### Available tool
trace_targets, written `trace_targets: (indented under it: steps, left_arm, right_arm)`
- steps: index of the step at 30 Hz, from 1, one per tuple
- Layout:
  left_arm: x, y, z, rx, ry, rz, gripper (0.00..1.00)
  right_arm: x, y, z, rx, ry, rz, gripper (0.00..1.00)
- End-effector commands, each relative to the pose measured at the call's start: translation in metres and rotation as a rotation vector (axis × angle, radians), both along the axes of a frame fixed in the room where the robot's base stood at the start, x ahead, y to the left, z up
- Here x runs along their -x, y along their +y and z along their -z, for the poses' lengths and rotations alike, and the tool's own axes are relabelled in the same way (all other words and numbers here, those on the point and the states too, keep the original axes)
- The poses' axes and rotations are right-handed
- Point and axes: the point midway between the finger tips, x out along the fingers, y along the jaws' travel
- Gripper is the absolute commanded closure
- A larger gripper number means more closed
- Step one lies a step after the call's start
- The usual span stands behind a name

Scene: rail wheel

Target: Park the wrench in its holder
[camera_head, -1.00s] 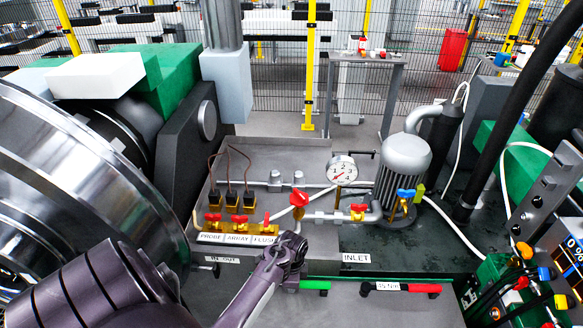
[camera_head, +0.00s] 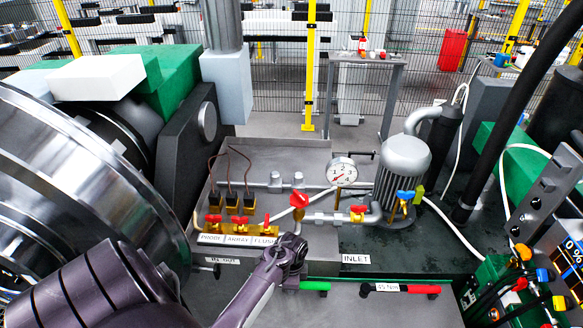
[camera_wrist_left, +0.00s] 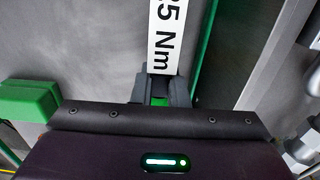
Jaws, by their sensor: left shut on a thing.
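My left gripper (camera_wrist_left: 160,92) is shut in the left wrist view. Between its dark fingers is a green part of the wrench, and a white strip (camera_wrist_left: 166,38) reading "25 Nm", its first digit cut off, runs up from them out of the picture. In the head view my left arm comes in from the lower left and hides the fingers. A bright green handle (camera_head: 315,286) pokes out just right of the arm. A second wrench (camera_head: 400,289), red-ended and labelled "45 Nm", lies to its right. I cannot make out the holder. My right gripper is not in view.
Behind the arm stands a valve manifold (camera_head: 240,231) with red handles, a gauge (camera_head: 342,171) and a grey pump tank (camera_head: 403,165). A large metal wheel (camera_head: 90,180) fills the left. Coloured hose connectors (camera_head: 520,285) crowd the lower right.

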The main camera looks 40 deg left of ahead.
Motion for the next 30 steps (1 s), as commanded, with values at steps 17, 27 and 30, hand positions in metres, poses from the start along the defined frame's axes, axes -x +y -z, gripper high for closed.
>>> trace_targets:
  steps: [17, 27, 30]
  left_arm:
    - [-0.0006, 0.0001, -0.0006, -0.001, -0.001, 0.000, 0.70]
    - [0.0002, -0.0002, -0.0002, 0.001, 0.001, 0.000, 0.61]
    - [-0.0005, -0.0001, -0.0053, 0.000, -0.001, 0.000, 0.61]
  right_arm:
    - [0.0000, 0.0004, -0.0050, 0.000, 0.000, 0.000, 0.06]
    - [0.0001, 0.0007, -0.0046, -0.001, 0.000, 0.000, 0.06]
    - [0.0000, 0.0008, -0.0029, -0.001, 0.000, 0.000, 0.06]
